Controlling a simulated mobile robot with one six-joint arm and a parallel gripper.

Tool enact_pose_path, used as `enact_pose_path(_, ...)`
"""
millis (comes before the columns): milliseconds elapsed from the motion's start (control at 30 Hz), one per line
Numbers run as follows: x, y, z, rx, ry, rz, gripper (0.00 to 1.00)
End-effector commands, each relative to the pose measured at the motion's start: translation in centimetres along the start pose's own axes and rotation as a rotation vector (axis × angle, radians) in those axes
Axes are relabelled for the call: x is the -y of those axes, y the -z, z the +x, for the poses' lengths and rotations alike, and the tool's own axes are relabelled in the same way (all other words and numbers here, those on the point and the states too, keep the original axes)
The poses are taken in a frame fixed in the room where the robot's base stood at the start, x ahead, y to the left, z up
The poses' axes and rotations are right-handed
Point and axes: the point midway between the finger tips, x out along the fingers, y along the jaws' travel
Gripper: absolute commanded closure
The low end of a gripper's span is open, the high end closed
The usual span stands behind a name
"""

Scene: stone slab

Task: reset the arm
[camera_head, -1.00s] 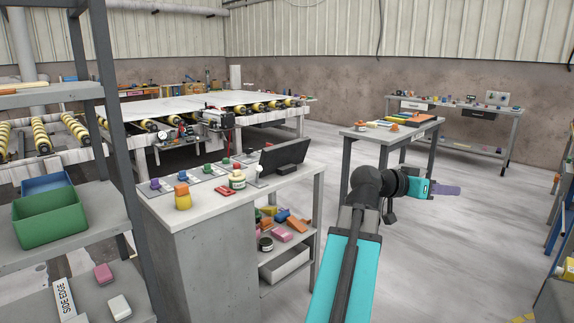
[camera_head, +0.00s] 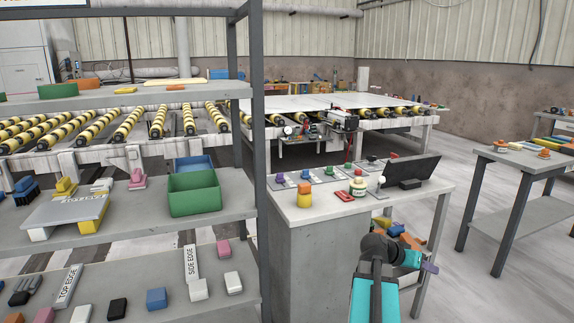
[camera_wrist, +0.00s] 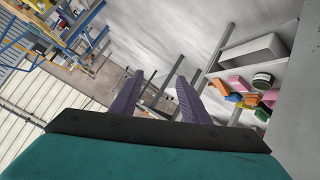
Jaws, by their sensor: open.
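My gripper (camera_wrist: 157,98) shows in the wrist view with its two purple fingers spread apart and nothing between them. In the head view my gripper (camera_head: 431,267) is small, at the lower right, in front of the grey workbench's open side. My arm is bent, with the gripper pointing right. The wrist picture is tilted, with floor and a bench shelf beyond the fingers.
A grey workbench (camera_head: 330,208) holding a dark monitor (camera_head: 408,171) stands close to my arm. A shelving rack (camera_head: 254,150) with a green bin (camera_head: 194,193) is at left. Another table (camera_head: 520,164) stands at right. Open floor lies between.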

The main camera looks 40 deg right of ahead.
Motion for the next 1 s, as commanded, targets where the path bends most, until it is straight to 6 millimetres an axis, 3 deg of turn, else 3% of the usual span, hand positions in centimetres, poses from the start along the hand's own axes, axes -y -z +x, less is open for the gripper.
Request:
enact_pose_path(33,2.1,-1.2,-0.6,0.011,0.025,-0.031,0.58)
enact_pose_path(200,8.3,-5.6,-2.3,0.048,0.098,-0.128,0.58)
enact_pose_path(500,17.4,-14.9,-6.2,0.118,0.216,-0.313,0.58)
enact_pose_path(800,23.7,-25.7,-10.7,0.191,0.316,-0.514,0.58)
enact_pose_path(1000,26.0,-33.3,-13.6,0.242,0.371,-0.652,0.58)
